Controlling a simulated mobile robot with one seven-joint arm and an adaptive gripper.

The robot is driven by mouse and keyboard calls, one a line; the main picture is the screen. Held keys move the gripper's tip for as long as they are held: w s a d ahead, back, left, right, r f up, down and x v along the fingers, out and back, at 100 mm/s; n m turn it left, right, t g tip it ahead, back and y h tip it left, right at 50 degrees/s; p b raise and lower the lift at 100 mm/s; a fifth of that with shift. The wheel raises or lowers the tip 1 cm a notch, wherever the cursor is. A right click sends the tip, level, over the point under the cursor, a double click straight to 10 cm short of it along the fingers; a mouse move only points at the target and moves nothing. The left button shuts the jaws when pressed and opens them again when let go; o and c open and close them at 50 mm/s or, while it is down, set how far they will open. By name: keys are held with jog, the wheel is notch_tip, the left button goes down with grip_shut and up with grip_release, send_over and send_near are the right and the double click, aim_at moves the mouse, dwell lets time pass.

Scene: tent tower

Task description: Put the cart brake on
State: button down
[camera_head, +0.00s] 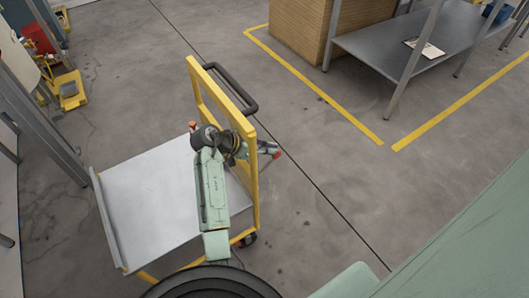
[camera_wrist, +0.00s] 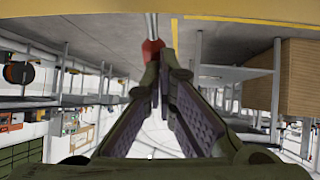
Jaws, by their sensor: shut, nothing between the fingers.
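The cart has a flat grey deck (camera_head: 150,205) and a yellow upright frame (camera_head: 254,190) with a black push handle (camera_head: 232,88). A red-tipped lever (camera_head: 276,154) shows just right of the frame; I take it for the brake. In the wrist view, its red end (camera_wrist: 152,47) and thin metal rod (camera_wrist: 152,24) appear just beyond my fingertips. My arm reaches over the deck to the frame. My gripper (camera_wrist: 164,60) is shut and empty, with its tips close to the red end. I cannot tell whether they touch. The frame partly hides my gripper in the head view.
A yellow bar (camera_wrist: 250,20) crosses the top of the wrist view, close to my fingers. A metal shelf table (camera_head: 410,45) and a wooden block (camera_head: 310,25) stand at the back. Yellow equipment (camera_head: 70,90) is at the left. The floor right of the cart is clear.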

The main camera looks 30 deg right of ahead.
jog(key=shift+d+f, duration=0.25)
jog(key=shift+d, duration=0.1)
jog(key=shift+s+d, duration=0.1)
dwell(0.3)
jog(key=v, duration=1.2)
jog(key=shift+w, duration=0.25)
